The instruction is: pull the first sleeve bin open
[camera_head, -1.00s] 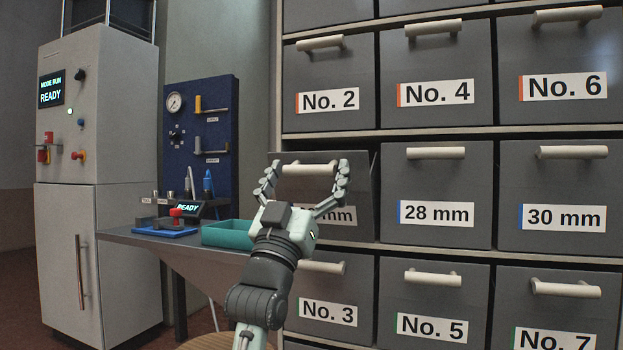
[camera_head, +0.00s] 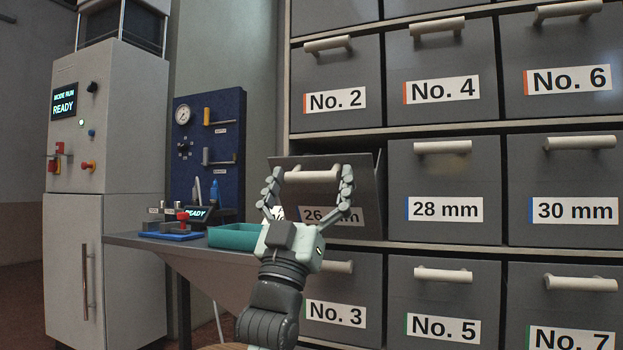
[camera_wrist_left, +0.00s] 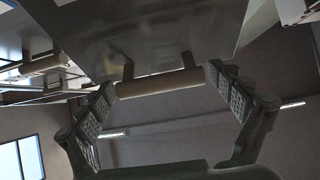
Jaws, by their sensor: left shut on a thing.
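The first sleeve bin (camera_head: 331,223) is the grey drawer front labelled 26 mm, in the left column of the middle row. Its top edge stands forward of the shelf, so it is partly pulled out. My left gripper (camera_head: 311,177) is shut on the bin's cream bar handle, a finger at each end. The handle (camera_wrist_left: 160,84) also lies between the two fingers in the left wrist view. The gripper hides part of the label. My right gripper is not in view.
Neighbouring bins, such as 28 mm (camera_head: 446,188) and No. 3 (camera_head: 341,284), are closed. A small table with a teal tray (camera_head: 233,237) stands left of my arm. A grey cabinet (camera_head: 110,130) stands further left.

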